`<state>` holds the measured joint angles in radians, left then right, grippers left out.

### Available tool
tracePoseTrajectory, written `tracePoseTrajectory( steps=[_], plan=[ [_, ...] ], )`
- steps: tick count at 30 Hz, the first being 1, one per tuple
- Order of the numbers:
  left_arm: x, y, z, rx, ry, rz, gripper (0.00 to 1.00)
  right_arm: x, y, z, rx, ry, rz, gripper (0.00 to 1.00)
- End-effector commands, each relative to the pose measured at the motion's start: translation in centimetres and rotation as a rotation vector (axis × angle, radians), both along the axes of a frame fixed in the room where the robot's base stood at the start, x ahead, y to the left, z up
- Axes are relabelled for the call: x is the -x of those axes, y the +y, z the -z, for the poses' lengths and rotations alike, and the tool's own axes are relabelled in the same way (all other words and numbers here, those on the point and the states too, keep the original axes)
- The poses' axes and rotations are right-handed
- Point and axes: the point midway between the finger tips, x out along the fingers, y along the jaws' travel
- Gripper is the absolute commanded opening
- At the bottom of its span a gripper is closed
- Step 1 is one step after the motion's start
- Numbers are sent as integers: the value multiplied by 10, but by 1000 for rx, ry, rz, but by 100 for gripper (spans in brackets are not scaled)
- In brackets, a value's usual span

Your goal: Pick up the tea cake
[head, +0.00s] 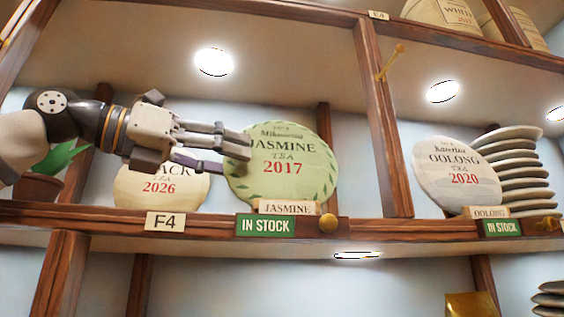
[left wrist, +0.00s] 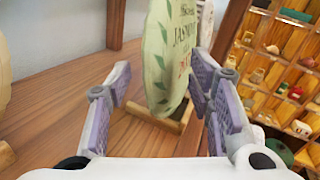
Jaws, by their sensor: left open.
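A round pale green tea cake (head: 285,165) marked Jasmine Tea 2017 stands upright on the shelf behind a small JASMINE label block. My left gripper (head: 235,157) comes in from the left at its left edge, fingers open. In the left wrist view the Jasmine cake (left wrist: 165,55) shows nearly edge-on between the two spread fingertips (left wrist: 158,72); I cannot tell whether either finger touches it. The left fingers cover a little of the cake's left side in the head view. My right gripper is not in view.
A cream cake (head: 160,190) marked 2026 stands left of the Jasmine cake, partly hidden by my gripper. An Oolong cake (head: 455,175) and a stack of cakes (head: 520,170) stand beyond the wooden upright (head: 383,120). A potted plant (head: 40,185) is at left.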

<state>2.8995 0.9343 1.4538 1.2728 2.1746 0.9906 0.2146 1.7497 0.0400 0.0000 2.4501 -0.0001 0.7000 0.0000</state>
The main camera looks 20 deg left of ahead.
Motion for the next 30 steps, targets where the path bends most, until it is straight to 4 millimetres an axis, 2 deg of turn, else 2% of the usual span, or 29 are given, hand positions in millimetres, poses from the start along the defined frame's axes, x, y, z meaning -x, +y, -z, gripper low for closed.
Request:
tracePoseTrajectory(
  steps=[8, 12, 14, 15, 25, 30],
  plan=[
    [-5, -4, -1, 2, -3, 0, 48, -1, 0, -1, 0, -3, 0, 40],
    [-5, -4, -1, 2, -3, 0, 16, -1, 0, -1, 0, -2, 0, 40],
    [-5, -4, -1, 1, -2, 1, 2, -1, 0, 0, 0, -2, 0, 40],
    [-5, -4, -1, 1, -2, 1, 0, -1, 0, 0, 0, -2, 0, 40],
    [-4, -5, -4, 2, -4, 0, 0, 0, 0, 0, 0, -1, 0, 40],
    [-1, -7, -21, 3, -4, 0, 0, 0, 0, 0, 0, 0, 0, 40]
  ],
)
